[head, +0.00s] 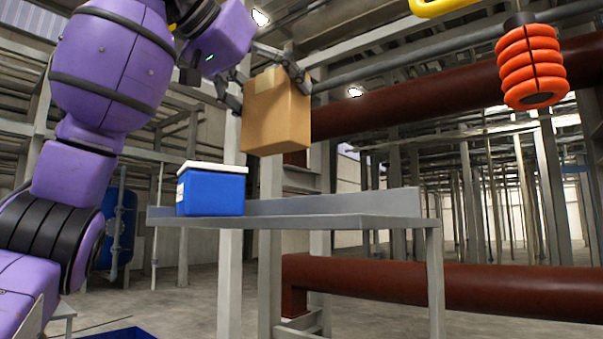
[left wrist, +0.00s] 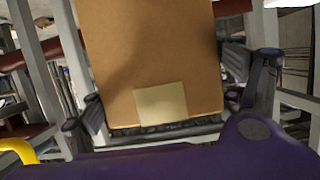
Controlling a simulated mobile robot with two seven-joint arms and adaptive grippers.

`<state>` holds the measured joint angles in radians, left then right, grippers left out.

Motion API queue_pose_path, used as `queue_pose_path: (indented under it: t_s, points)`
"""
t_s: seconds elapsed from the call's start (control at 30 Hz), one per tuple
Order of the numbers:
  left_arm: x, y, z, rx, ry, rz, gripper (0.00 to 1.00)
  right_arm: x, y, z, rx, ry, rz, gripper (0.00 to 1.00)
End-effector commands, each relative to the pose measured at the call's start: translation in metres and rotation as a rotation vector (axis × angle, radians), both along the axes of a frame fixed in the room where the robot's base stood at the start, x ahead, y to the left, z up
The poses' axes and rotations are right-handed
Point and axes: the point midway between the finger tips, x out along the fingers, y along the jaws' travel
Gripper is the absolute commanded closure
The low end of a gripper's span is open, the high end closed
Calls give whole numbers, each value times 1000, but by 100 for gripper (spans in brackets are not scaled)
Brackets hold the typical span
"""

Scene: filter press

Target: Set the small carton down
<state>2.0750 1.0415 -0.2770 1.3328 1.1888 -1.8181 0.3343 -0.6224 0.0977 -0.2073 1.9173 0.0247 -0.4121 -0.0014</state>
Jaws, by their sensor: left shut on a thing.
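The small carton (head: 277,118) is a brown cardboard box with a lighter tape patch. My left gripper (head: 279,84) is shut on it, with one finger on each side, and holds it in the air above a grey metal shelf (head: 330,222). The carton is slightly tilted, and clear space shows between its bottom and the shelf. In the left wrist view the carton (left wrist: 150,55) fills the middle, between the gripper's fingers (left wrist: 165,95). My right gripper is in neither view.
A blue box with a white lid (head: 211,190) stands on the shelf's left end. The shelf's middle and right look bare. A raised lip runs along its back. Red-brown pipes (head: 430,95) pass behind, and an orange coil (head: 531,65) hangs at upper right.

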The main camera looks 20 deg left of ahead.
Motion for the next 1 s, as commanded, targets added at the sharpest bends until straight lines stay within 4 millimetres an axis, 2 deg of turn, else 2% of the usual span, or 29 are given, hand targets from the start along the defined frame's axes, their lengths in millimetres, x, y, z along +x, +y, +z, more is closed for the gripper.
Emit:
queue_pose_path:
  t_s: [0.03,0.13,0.2,0.33,0.57,0.63,0.8,1.0]
  points:
    - [13,-6,-7,1,3,-1,51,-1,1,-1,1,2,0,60]
    - [35,-17,-19,1,4,-1,51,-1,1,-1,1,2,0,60]
    - [45,-20,-35,1,3,1,51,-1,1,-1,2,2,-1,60]
    - [59,-27,-53,0,0,0,51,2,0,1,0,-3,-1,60]
    - [70,-33,-68,-1,-2,0,51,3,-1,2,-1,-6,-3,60]
    - [77,-36,-77,1,1,0,51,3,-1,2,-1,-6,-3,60]
    - [75,-35,-100,0,-2,1,51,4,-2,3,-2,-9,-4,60]
    - [74,-35,-103,-1,-3,-1,51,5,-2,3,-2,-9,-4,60]
